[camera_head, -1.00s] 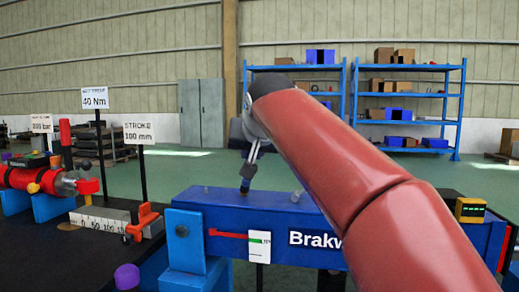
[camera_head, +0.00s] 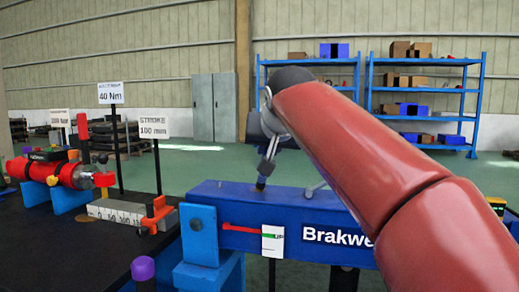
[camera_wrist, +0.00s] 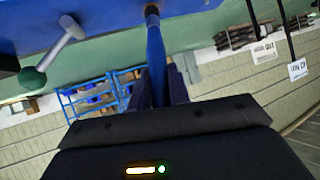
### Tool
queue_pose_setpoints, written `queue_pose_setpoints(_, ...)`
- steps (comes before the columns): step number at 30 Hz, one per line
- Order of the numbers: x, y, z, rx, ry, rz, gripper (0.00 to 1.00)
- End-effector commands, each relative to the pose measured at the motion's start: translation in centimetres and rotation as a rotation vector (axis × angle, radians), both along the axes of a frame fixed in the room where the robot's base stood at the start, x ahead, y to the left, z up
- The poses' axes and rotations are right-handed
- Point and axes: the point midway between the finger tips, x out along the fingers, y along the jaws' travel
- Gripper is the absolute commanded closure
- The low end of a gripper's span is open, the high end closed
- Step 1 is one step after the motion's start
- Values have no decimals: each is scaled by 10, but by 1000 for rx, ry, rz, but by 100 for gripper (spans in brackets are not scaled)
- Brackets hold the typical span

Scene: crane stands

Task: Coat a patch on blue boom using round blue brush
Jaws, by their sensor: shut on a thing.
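The blue boom (camera_head: 222,205) lies across the middle of the head view, with white lettering starting "Brakw" on its side, partly hidden by my red arm. It also fills the top of the wrist view (camera_wrist: 90,18). My gripper (camera_head: 268,166) is just above the boom's top face, towards its left end. It is shut on the round blue brush (camera_wrist: 156,50), whose dark tip points at the boom. The tip meets or nearly meets the surface; contact is not clear. No coated patch can be made out.
A grey lever (camera_wrist: 62,42) with a dark green knob rises from the boom near the brush. Left stand a red cylinder (camera_head: 74,175), a scale block (camera_head: 115,212), an orange clamp (camera_head: 155,213) and a purple-topped post (camera_head: 143,268). Blue shelves (camera_head: 425,118) stand far behind.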

Motion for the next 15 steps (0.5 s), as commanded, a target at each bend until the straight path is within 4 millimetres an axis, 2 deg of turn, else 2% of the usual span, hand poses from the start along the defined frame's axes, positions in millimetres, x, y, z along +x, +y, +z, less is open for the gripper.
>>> queue_pose_setpoints(15,-7,-35,-1,0,-1,-1,100)
